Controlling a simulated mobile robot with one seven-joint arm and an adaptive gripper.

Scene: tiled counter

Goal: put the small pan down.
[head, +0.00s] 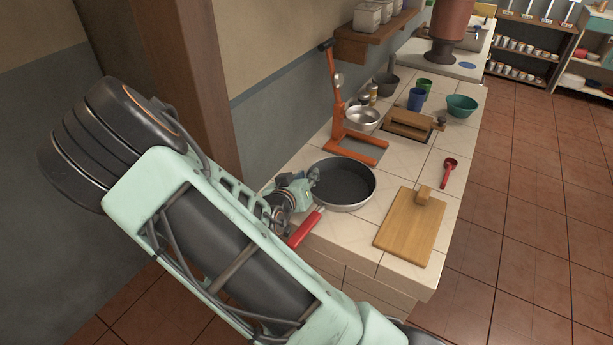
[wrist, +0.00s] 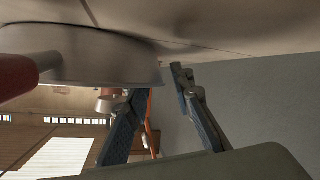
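The small pan (head: 358,203) is round, dark inside and silver outside, with a red handle (head: 304,229) pointing toward the front left. It sits upright, apparently resting on the tiled counter near its left side. In the wrist view, which is upside down, its silver side wall (wrist: 100,62) fills the upper left. My gripper (head: 312,178) is at the pan's left rim. In the wrist view my gripper (wrist: 155,80) has its fingers spread apart; one tip is hidden behind the pan's wall, the other is outside it. I see no finger pressed on the wall.
Cups and a green bowl (head: 461,105) stand farther back. The wall is close on the left.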

